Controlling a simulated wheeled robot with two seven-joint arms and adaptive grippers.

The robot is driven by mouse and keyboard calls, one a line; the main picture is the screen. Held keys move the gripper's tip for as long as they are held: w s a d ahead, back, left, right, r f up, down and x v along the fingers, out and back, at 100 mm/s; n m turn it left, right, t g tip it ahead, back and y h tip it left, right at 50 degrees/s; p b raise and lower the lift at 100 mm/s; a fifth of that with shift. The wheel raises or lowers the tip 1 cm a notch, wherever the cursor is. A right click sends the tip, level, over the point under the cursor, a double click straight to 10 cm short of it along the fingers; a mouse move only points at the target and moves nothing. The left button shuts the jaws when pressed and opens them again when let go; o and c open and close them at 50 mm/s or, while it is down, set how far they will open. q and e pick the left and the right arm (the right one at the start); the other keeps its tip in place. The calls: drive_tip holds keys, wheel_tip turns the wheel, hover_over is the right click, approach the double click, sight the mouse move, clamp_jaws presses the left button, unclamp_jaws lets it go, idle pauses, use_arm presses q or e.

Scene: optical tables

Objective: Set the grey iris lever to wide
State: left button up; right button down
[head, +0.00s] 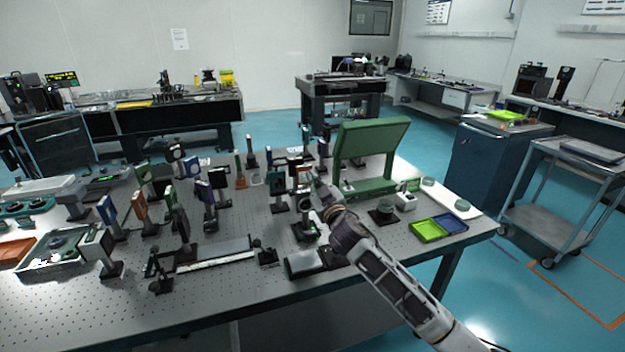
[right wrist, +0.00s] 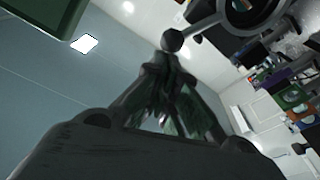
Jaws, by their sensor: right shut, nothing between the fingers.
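In the right wrist view the grey iris lever is a thin rod with a round dark knob (right wrist: 172,40) at its end. The rod runs up and right to a dark ring-shaped iris mount (right wrist: 238,28). My right gripper (right wrist: 165,68) is shut and empty, its fingertips just below the knob; I cannot tell whether they touch it. In the head view my right gripper (head: 320,190) reaches in among the mounts near the middle of the table, and the lever is too small or hidden there. My left gripper is not in view.
Several upright optic mounts crowd the perforated table (head: 365,275) left of my right arm. A large green tilted panel (head: 370,140) stands just behind the gripper. A green and blue tray (head: 438,228) lies to the right. The front right tabletop is mostly clear.

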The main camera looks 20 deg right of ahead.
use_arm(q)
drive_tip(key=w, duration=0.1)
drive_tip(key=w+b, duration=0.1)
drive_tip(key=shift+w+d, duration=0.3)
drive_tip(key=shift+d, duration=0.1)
use_arm(e)
drive_tip(key=d+m, duration=0.2)
drive_tip(key=m, duration=0.1)
drive_tip(key=shift+d+f+h, duration=0.1)
drive_tip(key=shift+f+h, duration=0.2)
drive_tip(key=shift+h, duration=0.1)
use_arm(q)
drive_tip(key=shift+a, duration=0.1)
